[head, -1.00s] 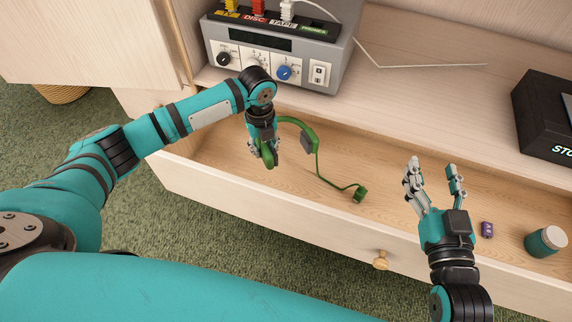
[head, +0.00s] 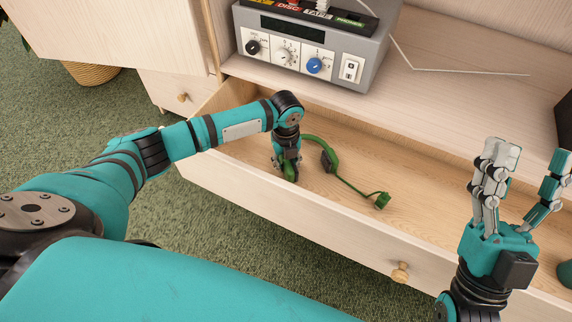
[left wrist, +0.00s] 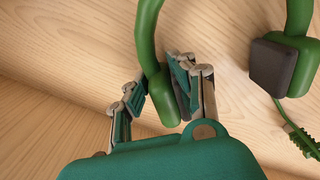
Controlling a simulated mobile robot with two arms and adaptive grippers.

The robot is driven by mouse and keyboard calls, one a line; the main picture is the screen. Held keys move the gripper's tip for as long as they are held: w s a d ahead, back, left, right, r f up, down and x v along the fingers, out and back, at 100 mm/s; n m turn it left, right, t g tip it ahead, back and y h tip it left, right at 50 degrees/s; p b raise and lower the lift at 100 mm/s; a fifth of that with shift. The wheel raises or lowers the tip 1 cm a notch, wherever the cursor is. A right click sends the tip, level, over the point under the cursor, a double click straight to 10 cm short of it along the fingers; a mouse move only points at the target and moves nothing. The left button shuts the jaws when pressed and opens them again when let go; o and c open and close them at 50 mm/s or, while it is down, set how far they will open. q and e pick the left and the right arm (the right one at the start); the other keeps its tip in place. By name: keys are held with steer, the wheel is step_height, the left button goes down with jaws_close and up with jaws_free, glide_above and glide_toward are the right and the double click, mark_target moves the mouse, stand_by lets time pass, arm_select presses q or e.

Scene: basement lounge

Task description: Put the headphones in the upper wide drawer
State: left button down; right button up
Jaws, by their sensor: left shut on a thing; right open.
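The green headphones (head: 321,147) are inside the open wide drawer (head: 290,221), at its left part, with their cable and green plug (head: 381,200) to the right. My left gripper (head: 286,172) reaches down into the drawer and is shut on one earcup side of the headphones. In the left wrist view the fingers (left wrist: 160,95) close around the green earcup (left wrist: 160,100), and the other earcup with its dark pad (left wrist: 275,68) is at the right. Whether the headphones rest on the drawer floor is hard to tell. My right gripper (head: 522,190) is open and empty over the drawer's right part.
A grey amplifier (head: 318,48) with knobs and coloured plugs stands on the shelf behind the drawer. A thin pale cable (head: 465,72) lies on the shelf. A green jar (head: 565,274) is partly hidden at the right edge. The drawer's middle is mostly clear.

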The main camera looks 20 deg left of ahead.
arm_select(q)
steer(key=c, duration=1.1)
jaws_free()
